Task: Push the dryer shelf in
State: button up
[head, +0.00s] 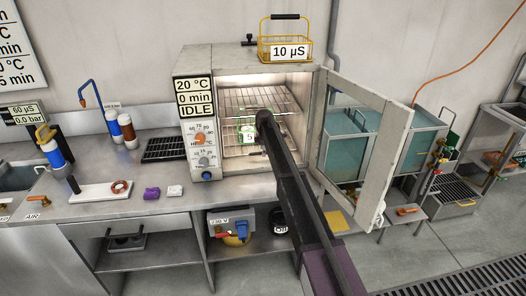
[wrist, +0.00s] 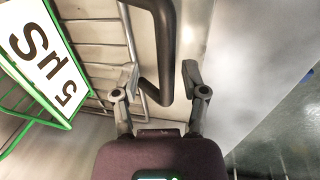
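The dryer (head: 210,60) stands on the bench with its door (head: 385,150) swung open to the right. Wire shelves (head: 245,98) show inside its lit chamber; how far a shelf sticks out is hard to tell. A green wire basket with a "5 µS" card (head: 247,133) sits inside, and its card is close up at left in the wrist view (wrist: 42,55). My gripper (head: 264,118) is at the chamber opening, in front of the basket. In the wrist view my gripper (wrist: 160,82) has its fingers apart, with a black curved handle (wrist: 163,60) between them, not clamped.
A yellow wire basket marked "10 µS" (head: 285,50) stands on top of the dryer. The open door and a teal tank (head: 345,150) lie right of my arm. A purple item (head: 152,193) and a white board (head: 100,191) lie on the bench at left.

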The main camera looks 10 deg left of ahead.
jog(key=shift+s, duration=0.15)
jog(key=s+d, duration=0.3)
jog(key=s, duration=0.8)
jog(key=s+d, duration=0.4)
jog(key=s, duration=0.8)
notch_tip(320, 180, up, 13)
jog(key=s+p, duration=0.2)
jog(key=p, duration=1.1)
jog(key=shift+s+d+r, duration=0.15)
jog(key=shift+s+d, duration=0.1)
jog(key=shift+s+d, duration=0.1)
jog(key=shift+d, duration=0.1)
jog(key=shift+w+a+r, duration=0.1)
jog(key=shift+w+a, duration=0.25)
jog(key=shift+w, duration=0.15)
jog(key=shift+f, duration=0.2)
